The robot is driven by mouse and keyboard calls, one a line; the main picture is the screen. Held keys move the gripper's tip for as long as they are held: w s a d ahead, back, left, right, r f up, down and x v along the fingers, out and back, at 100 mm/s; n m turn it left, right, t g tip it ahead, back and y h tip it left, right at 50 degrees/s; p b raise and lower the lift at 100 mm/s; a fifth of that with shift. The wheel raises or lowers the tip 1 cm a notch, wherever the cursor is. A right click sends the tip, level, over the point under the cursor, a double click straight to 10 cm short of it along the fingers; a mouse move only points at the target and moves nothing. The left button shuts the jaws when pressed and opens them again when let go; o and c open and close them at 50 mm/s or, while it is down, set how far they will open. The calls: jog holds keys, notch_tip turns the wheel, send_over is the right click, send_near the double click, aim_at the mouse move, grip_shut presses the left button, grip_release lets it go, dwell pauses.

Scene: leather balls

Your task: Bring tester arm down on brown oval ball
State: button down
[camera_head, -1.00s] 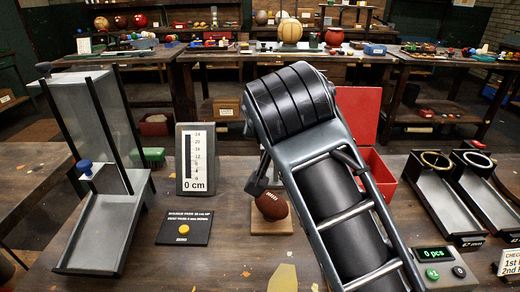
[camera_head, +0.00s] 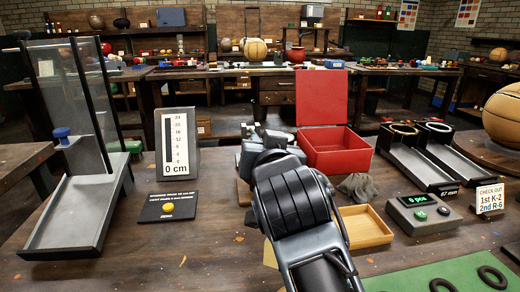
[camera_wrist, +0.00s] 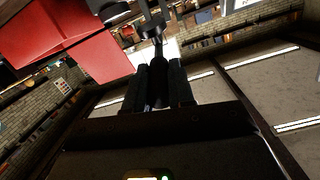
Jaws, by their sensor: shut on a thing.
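My gripper (camera_wrist: 164,78) is shut on a dark, slim handle-like piece in the wrist view. This piece looks like part of the tester arm (camera_wrist: 152,30), which runs on to grey metal parts at the top of that view. In the head view, grey and black parts (camera_head: 262,140) show just beyond my arm's wrist, and I cannot clearly separate gripper from tester there. The brown oval ball is not visible in either current view; my arm covers that part of the table. I cannot tell whether the tester arm touches the ball.
An open red box (camera_head: 338,150) stands close behind and right. A shallow wooden tray (camera_head: 366,228), a counter (camera_head: 424,214) and two ring ramps (camera_head: 420,160) are on the right.

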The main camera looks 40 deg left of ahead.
dwell(0.4)
jog(key=c, duration=1)
grip_release()
jog(key=shift+o, duration=0.2)
jog(key=f+v, duration=0.1)
jog(key=v, duration=0.6)
jog(key=shift+s+d+r+p, duration=0.2)
jog(key=shift+d+r+p, duration=0.2)
jog(key=shift+r, duration=0.1)
